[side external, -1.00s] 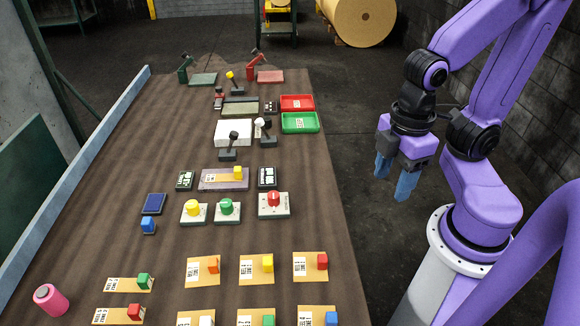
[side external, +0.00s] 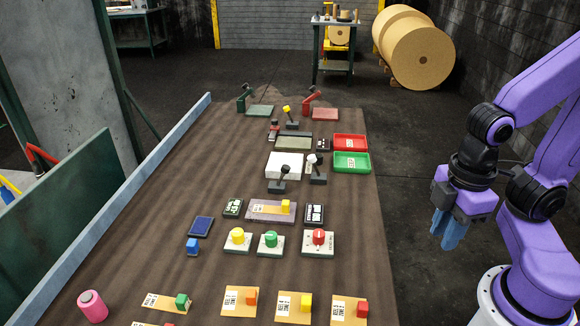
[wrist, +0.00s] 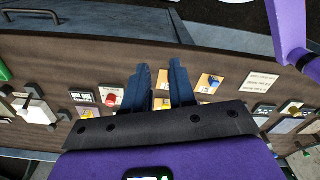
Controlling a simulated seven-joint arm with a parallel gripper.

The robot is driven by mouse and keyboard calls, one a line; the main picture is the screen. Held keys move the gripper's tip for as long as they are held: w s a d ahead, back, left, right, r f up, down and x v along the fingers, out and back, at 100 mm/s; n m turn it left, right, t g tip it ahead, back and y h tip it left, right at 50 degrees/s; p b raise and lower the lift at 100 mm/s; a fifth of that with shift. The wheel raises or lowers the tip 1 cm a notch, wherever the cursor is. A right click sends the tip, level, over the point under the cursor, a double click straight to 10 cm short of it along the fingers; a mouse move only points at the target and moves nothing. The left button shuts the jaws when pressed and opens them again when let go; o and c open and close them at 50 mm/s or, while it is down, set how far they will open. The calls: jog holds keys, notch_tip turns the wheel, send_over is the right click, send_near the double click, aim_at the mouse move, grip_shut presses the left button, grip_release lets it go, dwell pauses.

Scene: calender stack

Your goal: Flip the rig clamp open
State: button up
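Two lever-type fixtures stand at the far end of the table in the side external view. One is a green upright with a lever arm (side external: 243,99) beside a green plate (side external: 260,111). The other is a red one (side external: 309,97) beside a red plate (side external: 325,114). Which is the rig clamp, and whether either is open, I cannot tell at this size. My gripper (side external: 447,230) hangs off the table's right side, well short of both. Its two blue fingers also show in the wrist view (wrist: 161,88), apart with nothing between them.
Levers (side external: 279,180), a red tray (side external: 351,143), a green tray (side external: 351,162) and knob boxes (side external: 318,240) crowd the table's middle. Cards with coloured blocks (side external: 294,306) lie in front. A blue-grey rail (side external: 130,190) runs along the left edge.

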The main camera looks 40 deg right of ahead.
jog(key=shift+w, duration=0.1)
grip_shut()
jog(key=w+a+f+m+g+y, duration=0.15)
jog(key=w+m+y, duration=0.25)
jog(key=w+m, duration=0.6)
jog(key=w+a+f+m+g+y, duration=0.15)
jog(key=w+m+y, duration=0.25)
jog(key=w+m, duration=0.6)
jog(key=w+d+f+m+t+y, duration=0.1)
jog(key=w+d+f+m+t, duration=0.1)
jog(key=w+d+m+t, duration=0.3)
jog(key=w+d+f+m+t+y, duration=0.1)
jog(key=w+d+f+m+t, duration=0.2)
jog(key=w+d+m, duration=0.7)
jog(key=d+m+t, duration=0.1)
jog(key=d+t, duration=0.1)
jog(key=d, duration=0.1)
jog(key=shift+w+d+f+y, duration=0.2)
jog(key=shift+w+f+y, duration=0.15)
jog(key=shift+w+y, duration=0.05)
